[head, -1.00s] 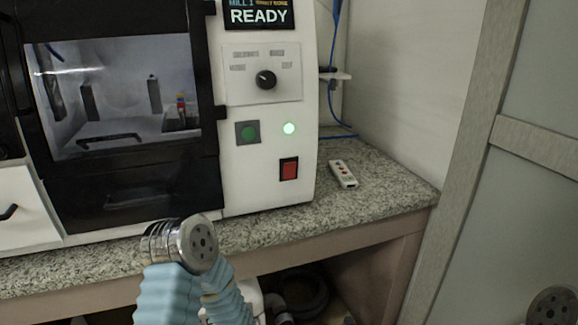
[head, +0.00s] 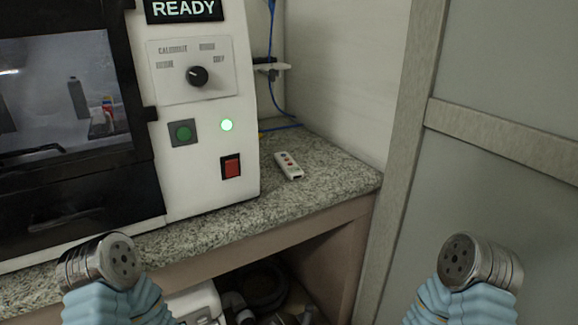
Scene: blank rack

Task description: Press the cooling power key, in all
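The white milling machine (head: 207,125) stands on the counter at the left. I cannot read any label naming a cooling power key. A small white remote (head: 289,165) with a few keys, some red, lies on the counter right of the machine. My arms show at the bottom left and bottom right, each with a round metal joint, apart from the machine and the remote. No gripper fingers are visible.
The speckled stone counter (head: 318,192) has free room around the remote. A grey panelled door or partition (head: 500,80) bounds the right. Dark round items and pipes (head: 262,285) lie under the counter.

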